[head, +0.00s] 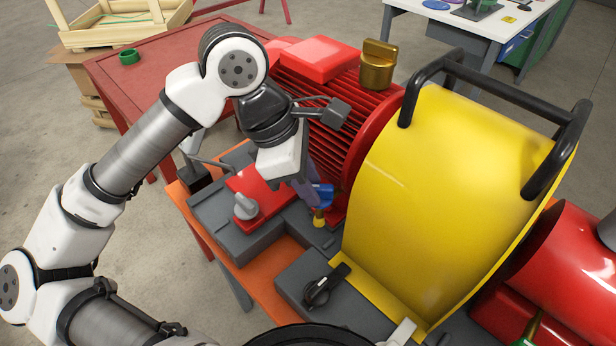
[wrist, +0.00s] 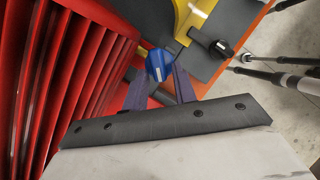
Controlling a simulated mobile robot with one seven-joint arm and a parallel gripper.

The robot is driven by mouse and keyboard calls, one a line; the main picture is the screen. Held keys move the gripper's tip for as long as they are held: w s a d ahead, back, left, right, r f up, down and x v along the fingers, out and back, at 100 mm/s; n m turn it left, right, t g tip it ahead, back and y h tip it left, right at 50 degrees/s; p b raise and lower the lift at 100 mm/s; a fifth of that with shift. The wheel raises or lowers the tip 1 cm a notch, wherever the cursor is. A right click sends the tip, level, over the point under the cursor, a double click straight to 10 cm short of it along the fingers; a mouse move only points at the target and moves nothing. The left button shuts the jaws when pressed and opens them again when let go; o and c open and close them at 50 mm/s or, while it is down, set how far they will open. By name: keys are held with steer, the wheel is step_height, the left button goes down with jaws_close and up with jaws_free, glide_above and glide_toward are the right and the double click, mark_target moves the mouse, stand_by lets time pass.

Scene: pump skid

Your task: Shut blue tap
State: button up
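The blue tap (head: 325,194) has a blue handle on a small yellow-brass body, low beside the red finned motor. In the wrist view its handle (wrist: 158,65) lies at the fingertips, roughly between them. My gripper (head: 312,190) reaches down to the tap from the upper left. In the wrist view my gripper (wrist: 159,75) has its two dark fingers spread apart. I cannot tell whether either finger touches the handle. My fingers partly cover the tap in the head view.
The red finned motor (head: 315,100) stands close beside my gripper. A yellow guard (head: 450,190) with black handles rises to the right. A black lever switch (head: 320,290) and a grey knob (head: 246,206) on a red box (head: 268,185) are nearby. Open floor lies at the left.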

jaws_close()
steer(key=shift+f+b, duration=0.1)
steer(key=shift+b, duration=0.3)
steer(key=shift+w+m+b, duration=0.1)
steer(key=shift+m+b, duration=0.2)
steer(key=shift+m, duration=0.1)
steer(key=m+g+b, duration=0.1)
steer(key=b, duration=0.1)
steer(key=shift+w+f+m+b, duration=0.15)
steer(key=shift+m+b, duration=0.2)
steer(key=shift+m, duration=0.05)
steer(key=shift+w+d+r+m+g+b, duration=0.1)
steer(key=shift+m+g+b, duration=0.1)
steer(key=shift+m+b, duration=0.3)
steer(key=shift+w+a+r+m+g+b, duration=0.1)
steer(key=shift+m+g+b, duration=0.1)
steer(key=shift+m+b, duration=0.3)
steer(key=shift+d+r+m+g+b, duration=0.1)
steer(key=shift+m+g+b, duration=0.1)
steer(key=shift+m+b, duration=0.3)
steer(key=shift+y, duration=0.3)
